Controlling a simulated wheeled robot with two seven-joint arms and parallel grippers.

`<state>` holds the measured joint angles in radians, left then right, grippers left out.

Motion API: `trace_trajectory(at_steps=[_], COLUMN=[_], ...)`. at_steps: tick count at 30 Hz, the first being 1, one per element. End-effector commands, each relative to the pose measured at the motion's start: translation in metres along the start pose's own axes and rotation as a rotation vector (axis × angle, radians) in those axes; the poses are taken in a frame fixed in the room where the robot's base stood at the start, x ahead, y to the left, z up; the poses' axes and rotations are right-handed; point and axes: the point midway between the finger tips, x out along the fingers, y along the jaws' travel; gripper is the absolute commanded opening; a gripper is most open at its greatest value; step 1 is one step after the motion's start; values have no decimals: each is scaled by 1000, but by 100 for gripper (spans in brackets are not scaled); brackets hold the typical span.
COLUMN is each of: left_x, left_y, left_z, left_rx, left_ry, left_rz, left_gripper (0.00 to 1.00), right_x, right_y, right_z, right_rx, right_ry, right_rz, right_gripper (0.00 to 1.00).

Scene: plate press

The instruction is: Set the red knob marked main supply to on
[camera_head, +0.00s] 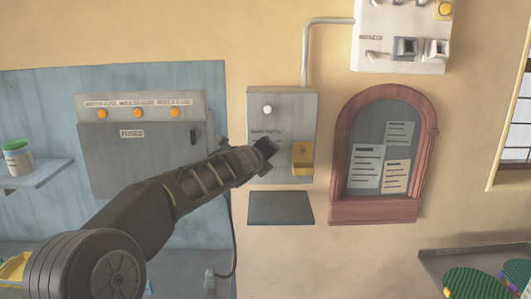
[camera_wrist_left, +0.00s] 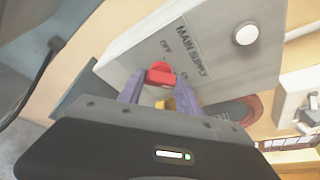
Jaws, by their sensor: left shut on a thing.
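The red knob (camera_wrist_left: 161,72) sits on the face of a grey box (camera_wrist_left: 212,62) lettered MAIN SUPPLY. OFF is lettered beside the knob, and a second mark near it is partly hidden. I cannot tell for sure which mark the knob points to. My left gripper (camera_wrist_left: 158,84) is shut on the knob, one finger on each side. In the head view my left gripper (camera_head: 265,150) reaches the front of the grey box (camera_head: 290,103) and hides the knob. My right gripper is not in view.
A white round lamp (camera_head: 267,110) and a yellow part (camera_head: 302,157) are on the grey box. A fuse cabinet (camera_head: 110,170) is to the left, a red-framed notice board (camera_head: 431,125) to the right. A white panel (camera_head: 385,20) is above. A dark plate (camera_head: 280,208) is below.

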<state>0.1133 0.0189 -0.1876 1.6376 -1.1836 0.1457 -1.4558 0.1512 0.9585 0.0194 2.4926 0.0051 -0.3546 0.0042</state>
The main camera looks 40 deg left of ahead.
Motion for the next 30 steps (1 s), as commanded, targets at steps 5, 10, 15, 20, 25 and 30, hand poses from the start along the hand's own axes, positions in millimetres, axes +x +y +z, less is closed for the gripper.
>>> trace_trajectory(at_steps=[5,10,15,20,25,30], left_x=[0,0,0,0,0,-11], left_y=[1,1,1,0,0,0], left_z=[-1,-1,-1,0,0,0], left_rx=[6,6,4,3,2,1], left_ry=[1,1,1,1,0,0], left_rz=[2,2,2,1,1,-1], left_gripper=[1,43,56,63,63,63], right_x=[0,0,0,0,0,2], right_y=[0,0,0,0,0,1], right_z=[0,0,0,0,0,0], right_rx=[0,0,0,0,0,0], right_ry=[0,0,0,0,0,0], right_rz=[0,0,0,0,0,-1], right_gripper=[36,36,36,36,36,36])
